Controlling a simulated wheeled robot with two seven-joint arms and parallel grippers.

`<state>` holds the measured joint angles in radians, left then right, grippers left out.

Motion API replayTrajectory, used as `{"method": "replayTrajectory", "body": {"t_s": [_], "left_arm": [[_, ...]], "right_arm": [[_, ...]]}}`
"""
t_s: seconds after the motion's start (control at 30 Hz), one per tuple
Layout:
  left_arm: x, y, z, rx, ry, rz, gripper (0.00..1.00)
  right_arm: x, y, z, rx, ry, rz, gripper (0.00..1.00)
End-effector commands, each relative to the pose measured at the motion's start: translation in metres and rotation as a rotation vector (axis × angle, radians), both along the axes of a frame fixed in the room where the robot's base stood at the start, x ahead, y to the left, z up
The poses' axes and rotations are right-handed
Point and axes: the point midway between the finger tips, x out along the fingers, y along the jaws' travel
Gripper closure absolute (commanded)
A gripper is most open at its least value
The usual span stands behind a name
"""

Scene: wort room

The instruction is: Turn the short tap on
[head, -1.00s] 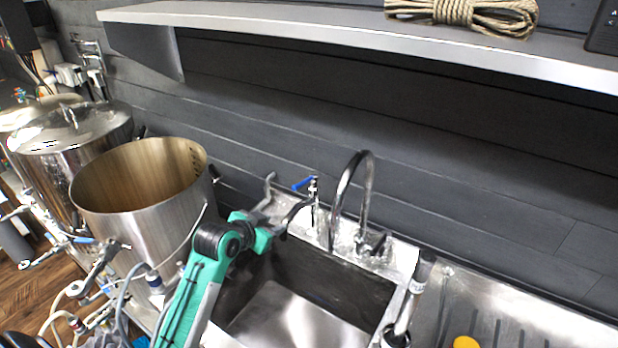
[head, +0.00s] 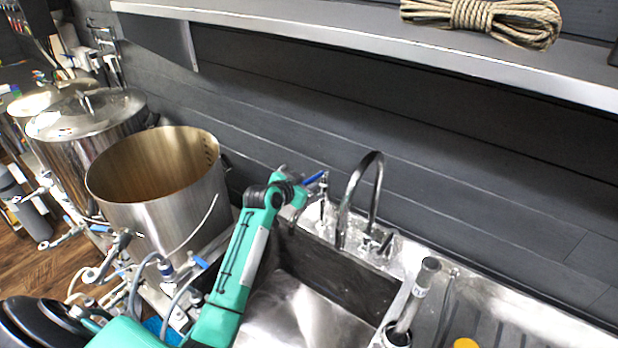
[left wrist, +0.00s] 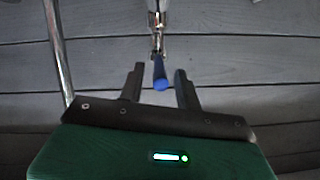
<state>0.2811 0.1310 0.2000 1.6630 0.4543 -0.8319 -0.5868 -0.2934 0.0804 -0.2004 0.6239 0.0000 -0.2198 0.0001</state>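The short tap (head: 322,203) is a slim metal tap with a blue lever handle (head: 314,178), at the back left of the sink. In the left wrist view the blue handle (left wrist: 160,75) points towards me, below its metal body (left wrist: 157,30). My left gripper (left wrist: 159,71) is open, with one dark finger on each side of the handle's end; I cannot tell whether either touches it. In the head view my left gripper (head: 298,186) is close to the left of the tap and partly hidden by my arm. My right gripper is not in view.
A tall curved tap (head: 378,185) stands just right of the short tap. The steel sink (head: 310,315) lies below. A large open pot (head: 155,215) stands left of my arm. A shelf (head: 350,38) with coiled rope (head: 485,18) runs above.

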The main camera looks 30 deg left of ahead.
Motion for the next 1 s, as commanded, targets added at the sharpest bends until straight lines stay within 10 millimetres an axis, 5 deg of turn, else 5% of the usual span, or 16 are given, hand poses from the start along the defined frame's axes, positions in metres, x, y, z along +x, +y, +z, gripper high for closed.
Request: {"method": "replayTrajectory", "body": {"t_s": [0.57,0.77,1.0], "left_arm": [[0.021,-0.002,-0.008,0.000,0.000,0.000,0.66],[0.021,-0.002,-0.008,0.000,0.000,0.000,1.00],[0.021,-0.002,-0.009,0.001,0.000,-0.001,1.00]], "right_arm": [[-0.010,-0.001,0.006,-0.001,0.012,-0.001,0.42],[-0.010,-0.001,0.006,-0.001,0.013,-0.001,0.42],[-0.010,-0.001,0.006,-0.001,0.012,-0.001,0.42]]}}
